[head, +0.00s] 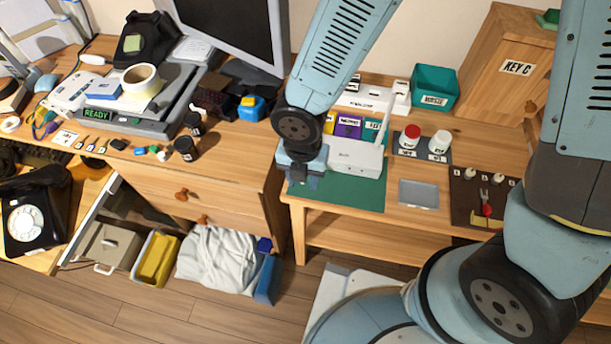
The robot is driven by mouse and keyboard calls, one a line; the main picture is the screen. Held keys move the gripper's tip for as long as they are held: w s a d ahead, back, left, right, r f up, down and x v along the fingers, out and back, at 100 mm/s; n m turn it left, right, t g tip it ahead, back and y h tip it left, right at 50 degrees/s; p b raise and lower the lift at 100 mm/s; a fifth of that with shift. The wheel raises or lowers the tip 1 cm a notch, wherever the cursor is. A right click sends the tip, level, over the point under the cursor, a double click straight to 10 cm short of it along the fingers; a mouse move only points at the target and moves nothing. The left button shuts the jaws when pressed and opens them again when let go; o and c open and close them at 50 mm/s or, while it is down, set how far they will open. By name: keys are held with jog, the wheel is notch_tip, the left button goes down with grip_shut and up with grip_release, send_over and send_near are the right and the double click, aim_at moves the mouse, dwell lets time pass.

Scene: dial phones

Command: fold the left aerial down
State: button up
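A white router-like box (355,157) sits on a green mat (350,193) on the right-hand wooden desk. One thin white aerial (381,128) stands up at the box's right end. The left aerial cannot be made out; my arm covers the box's left end and the space above it. My gripper (299,178) points down at the left end of the box, over the mat's left edge. Its fingers are small and dark here, so I cannot tell if they are open, shut or touching the box.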

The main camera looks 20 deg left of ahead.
jog(key=shift+r, duration=3)
jog(key=shift+w+d+r, duration=0.1)
jog(key=shift+w+r, duration=0.1)
jog(key=shift+w, duration=0.1)
jog(key=w+d+r+m+t, duration=0.3)
jog(key=w+d+r+m, duration=1.1)
jog(key=d+m, duration=0.25)
jog(key=s+d+r+m+t, duration=0.1)
jog(key=d+r+m, duration=0.3)
jog(key=d+m, duration=0.2)
jog(key=s+d+r+m, duration=0.2)
jog(key=d+r+m, duration=0.3)
jog(key=d+m, duration=0.2)
jog(key=s+d+r+m+t, duration=0.1)
jog(key=s+d+r+m, duration=0.1)
jog(key=d+r+m, duration=0.2)
jog(key=shift+s+d+r+m+t, duration=0.1)
jog(key=shift+d+m+t, duration=0.05)
jog(key=shift+d+m, duration=0.65)
jog(key=shift+s+d+r+m+t, duration=0.15)
jog(key=shift+d+m, duration=0.3)
jog(key=shift+m, duration=0.6)
